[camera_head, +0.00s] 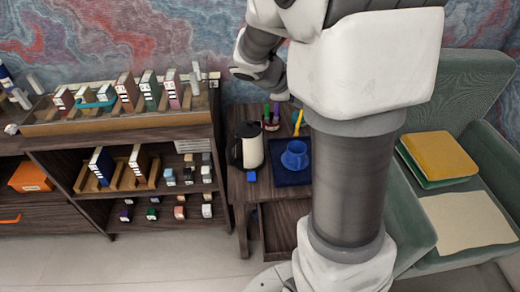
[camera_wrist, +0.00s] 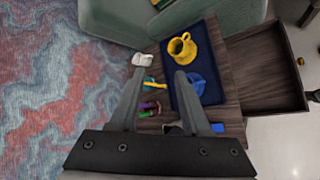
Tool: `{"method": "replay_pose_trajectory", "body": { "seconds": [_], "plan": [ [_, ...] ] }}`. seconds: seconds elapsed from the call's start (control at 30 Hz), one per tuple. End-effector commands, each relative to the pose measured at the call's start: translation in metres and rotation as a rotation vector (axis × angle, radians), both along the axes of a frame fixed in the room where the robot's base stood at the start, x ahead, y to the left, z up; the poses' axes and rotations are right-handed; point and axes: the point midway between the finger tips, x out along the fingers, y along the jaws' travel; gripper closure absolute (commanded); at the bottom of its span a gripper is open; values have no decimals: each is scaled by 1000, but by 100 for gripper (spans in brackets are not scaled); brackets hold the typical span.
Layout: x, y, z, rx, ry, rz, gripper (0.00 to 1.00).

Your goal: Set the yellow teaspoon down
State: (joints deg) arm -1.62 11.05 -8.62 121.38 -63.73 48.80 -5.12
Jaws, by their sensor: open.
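The yellow teaspoon (camera_head: 298,121) shows at the back edge of the dark blue tray (camera_head: 288,179) in the head view. In the wrist view a small yellow piece, likely the teaspoon (camera_wrist: 149,86), lies near my left finger, beside the tray (camera_wrist: 211,62); its full shape is unclear. My gripper (camera_wrist: 161,72) is open above this area, its fingers apart and not closed on anything. My arm hides the gripper in the head view. Whether a finger touches the teaspoon cannot be told.
A blue cup (camera_head: 295,154) and a yellow cup (camera_wrist: 183,47) stand on the tray. A kettle (camera_head: 247,146) is to its left in the head view. Red, green and purple handles (camera_wrist: 149,108) stand close to my left finger. A drawer (camera_wrist: 268,75) is open.

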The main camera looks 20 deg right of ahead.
Motion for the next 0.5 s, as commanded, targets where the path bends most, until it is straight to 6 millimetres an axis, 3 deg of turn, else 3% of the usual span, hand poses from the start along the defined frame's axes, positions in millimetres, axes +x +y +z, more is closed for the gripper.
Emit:
{"method": "replay_pose_trajectory", "body": {
  "seconds": [0.2,0.5],
  "plan": [
    [-50,38,27,212,-164,-152,53],
    [-111,102,50,527,-357,-320,53]
  ]
}}
